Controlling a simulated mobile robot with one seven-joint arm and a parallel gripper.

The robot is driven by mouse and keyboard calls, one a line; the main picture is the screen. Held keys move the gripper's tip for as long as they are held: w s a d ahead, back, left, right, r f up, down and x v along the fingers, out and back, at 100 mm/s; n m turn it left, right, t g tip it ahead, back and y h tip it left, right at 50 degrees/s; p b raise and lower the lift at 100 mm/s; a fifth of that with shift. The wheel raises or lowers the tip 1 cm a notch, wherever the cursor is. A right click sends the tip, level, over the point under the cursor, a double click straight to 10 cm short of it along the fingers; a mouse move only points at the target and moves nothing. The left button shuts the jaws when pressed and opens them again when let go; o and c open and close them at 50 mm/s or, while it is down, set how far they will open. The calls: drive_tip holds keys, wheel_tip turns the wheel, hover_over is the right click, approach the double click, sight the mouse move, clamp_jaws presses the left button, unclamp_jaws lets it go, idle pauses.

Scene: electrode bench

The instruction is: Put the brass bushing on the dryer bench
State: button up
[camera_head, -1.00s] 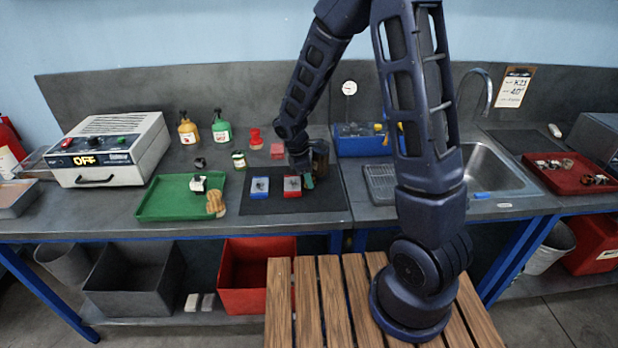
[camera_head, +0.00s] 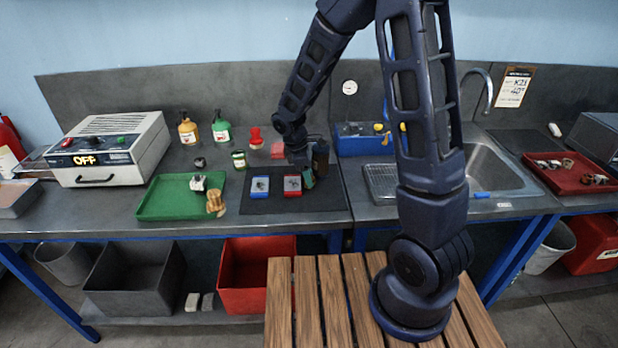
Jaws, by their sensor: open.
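I cannot pick out the brass bushing for certain. A small tan, brass-coloured piece (camera_head: 215,202) stands at the right front corner of the green tray (camera_head: 160,207), but it is too small to name surely. My gripper (camera_head: 307,181) is open, low over the right side of the dark mat (camera_head: 320,200), just right of a small red block (camera_head: 292,185). Its fingers are small and partly hidden, and I see nothing clearly between them. A grey box with an OFF display (camera_head: 110,150) stands on the bench at the left; I cannot tell if this marks the dryer bench.
A blue block (camera_head: 260,186) lies on the mat. A dark brown jar (camera_head: 321,152) stands close behind my gripper. A blue bin (camera_head: 360,143), a sink (camera_head: 490,172) and a red tray (camera_head: 575,175) are to the right. Several bottles stand behind the green tray.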

drive_tip(key=v, duration=1)
drive_tip(key=s+d+r+m+t+y, duration=0.1)
drive_tip(key=s+d+r+m+t, duration=0.1)
drive_tip(key=s+d+r+m, duration=0.6)
drive_tip(key=s+d+r+m+t+y, duration=0.2)
drive_tip(key=s+d+r+m, duration=0.6)
drive_tip(key=d, duration=0.9)
drive_tip(key=shift+s+r+m, duration=0.15)
drive_tip(key=shift+r+m, duration=0.3)
drive_tip(key=shift+m, duration=0.25)
drive_tip(key=shift+o, duration=0.4)
drive_tip(key=shift+s+d+m+t, duration=0.3)
drive_tip(key=shift+s, duration=0.1)
drive_tip(key=shift+w+a, duration=0.1)
